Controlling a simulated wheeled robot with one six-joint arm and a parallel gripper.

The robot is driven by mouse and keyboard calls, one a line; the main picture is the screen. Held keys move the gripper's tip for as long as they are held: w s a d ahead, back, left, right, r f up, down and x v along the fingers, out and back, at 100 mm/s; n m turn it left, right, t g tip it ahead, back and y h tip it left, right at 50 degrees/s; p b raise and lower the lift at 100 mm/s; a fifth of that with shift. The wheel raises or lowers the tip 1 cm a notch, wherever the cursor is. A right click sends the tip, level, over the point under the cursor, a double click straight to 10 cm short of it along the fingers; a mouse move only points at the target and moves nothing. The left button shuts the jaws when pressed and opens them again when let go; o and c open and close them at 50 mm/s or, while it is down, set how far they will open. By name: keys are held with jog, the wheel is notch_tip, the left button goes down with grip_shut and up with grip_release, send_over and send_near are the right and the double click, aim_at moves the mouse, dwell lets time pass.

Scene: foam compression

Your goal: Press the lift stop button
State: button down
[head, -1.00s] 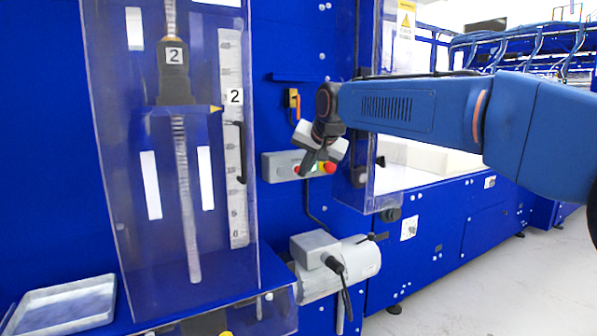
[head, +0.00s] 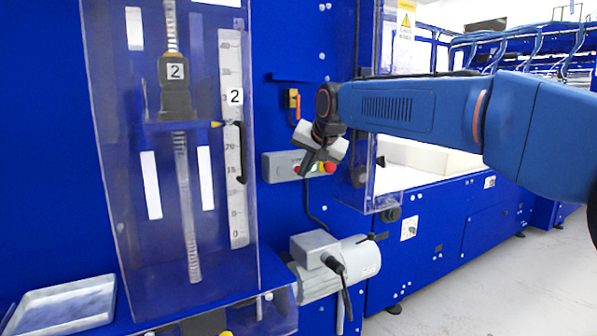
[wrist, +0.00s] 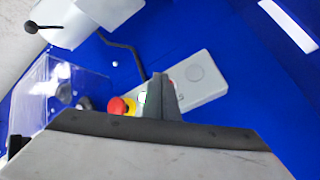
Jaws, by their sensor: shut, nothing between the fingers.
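The grey control box (head: 279,167) is fixed on the blue machine wall. It carries a red mushroom button on a yellow base (wrist: 120,107), a pale green button (wrist: 142,98) and a small red button (wrist: 171,83). The fingers partly hide the small red button in the wrist view. My gripper (head: 306,172) is shut and empty, with its fingertips over the button row, between the mushroom button and the blank end of the box. The fingers also show in the wrist view (wrist: 158,78). I cannot tell whether the tips touch a button.
The lift carriage with a "2" label (head: 176,88) hangs behind a clear guard beside a scale (head: 234,190). A motor (head: 335,268) sits below the box. A metal tray (head: 65,306) is at lower left, and a clear panel (head: 385,190) stands right of the box.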

jog(key=shift+w+a, duration=0.1)
jog(key=shift+w, duration=0.05)
dwell(0.4)
jog(key=shift+w+a, duration=0.15)
jog(key=shift+w, duration=0.05)
dwell(0.4)
jog(key=shift+s+d, duration=0.2)
jog(key=shift+s, duration=0.15)
jog(key=s+d, duration=0.3)
jog(key=s, duration=0.2)
jog(key=shift+d, duration=0.2)
dwell(0.5)
jog(key=shift+d, duration=0.1)
dwell(0.4)
